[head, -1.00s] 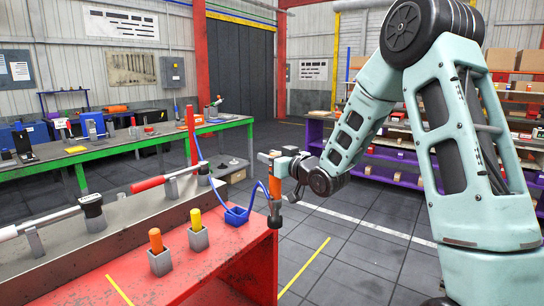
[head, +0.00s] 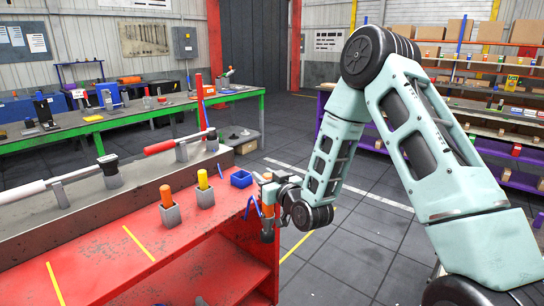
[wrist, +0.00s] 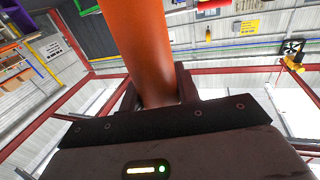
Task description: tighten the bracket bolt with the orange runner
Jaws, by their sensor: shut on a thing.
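My gripper (head: 270,196) is shut on an orange runner, a thick orange cylinder (wrist: 138,40) that fills the middle of the wrist view between the jaws. In the head view the runner hangs roughly upright, with a dark lower end, at the right end of the red bench (head: 105,265). A blue hose (head: 251,207) loops beside it. Whether the runner touches the bench I cannot tell. I cannot make out the bracket bolt in either view.
Red-handled and white-handled wrenches lie along the grey rail behind.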

